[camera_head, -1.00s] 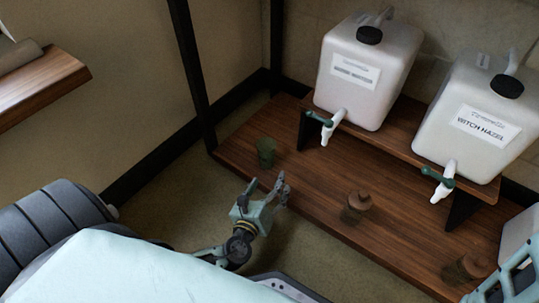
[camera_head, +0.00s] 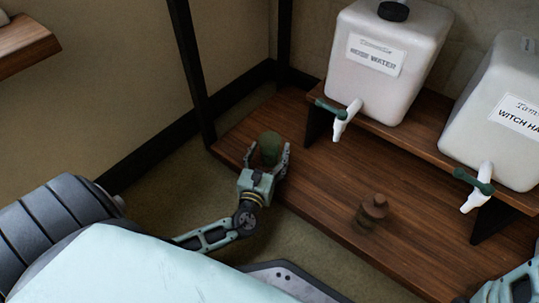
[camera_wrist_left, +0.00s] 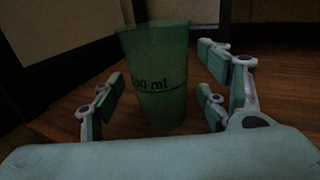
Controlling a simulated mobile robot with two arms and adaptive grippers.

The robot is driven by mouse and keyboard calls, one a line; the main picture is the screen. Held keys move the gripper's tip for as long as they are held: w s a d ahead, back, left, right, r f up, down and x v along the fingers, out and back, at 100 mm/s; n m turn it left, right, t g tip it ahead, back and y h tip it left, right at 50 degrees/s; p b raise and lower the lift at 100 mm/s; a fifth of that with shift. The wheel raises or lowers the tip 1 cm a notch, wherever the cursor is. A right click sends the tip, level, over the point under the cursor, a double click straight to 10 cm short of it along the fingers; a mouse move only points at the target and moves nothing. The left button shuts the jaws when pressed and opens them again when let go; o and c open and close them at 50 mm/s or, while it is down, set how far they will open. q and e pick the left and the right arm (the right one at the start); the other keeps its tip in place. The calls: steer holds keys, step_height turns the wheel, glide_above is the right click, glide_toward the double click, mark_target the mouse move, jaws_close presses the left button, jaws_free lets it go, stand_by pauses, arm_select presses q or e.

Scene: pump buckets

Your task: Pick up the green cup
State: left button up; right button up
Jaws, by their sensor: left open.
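The green cup (camera_head: 270,146) stands upright on the low wooden shelf near its left end. It is a translucent tapered cup with dark "ml" markings, seen large in the left wrist view (camera_wrist_left: 158,75). My left gripper (camera_head: 268,158) is open, with its fingers on either side of the cup. In the left wrist view the gripper (camera_wrist_left: 160,105) shows gaps between the fingers and the cup on both sides. Part of my right arm shows at the lower right of the head view; its gripper fingers cannot be made out.
Two white jugs with taps, one labelled rose water (camera_head: 385,75) and one witch hazel (camera_head: 500,125), stand on a raised shelf. A black post (camera_head: 193,75) rises left of the cup.

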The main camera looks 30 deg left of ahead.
arm_select(q)
steer(key=shift+w, duration=0.15)
steer(key=shift+r, duration=0.1)
steer(key=c, duration=1.3)
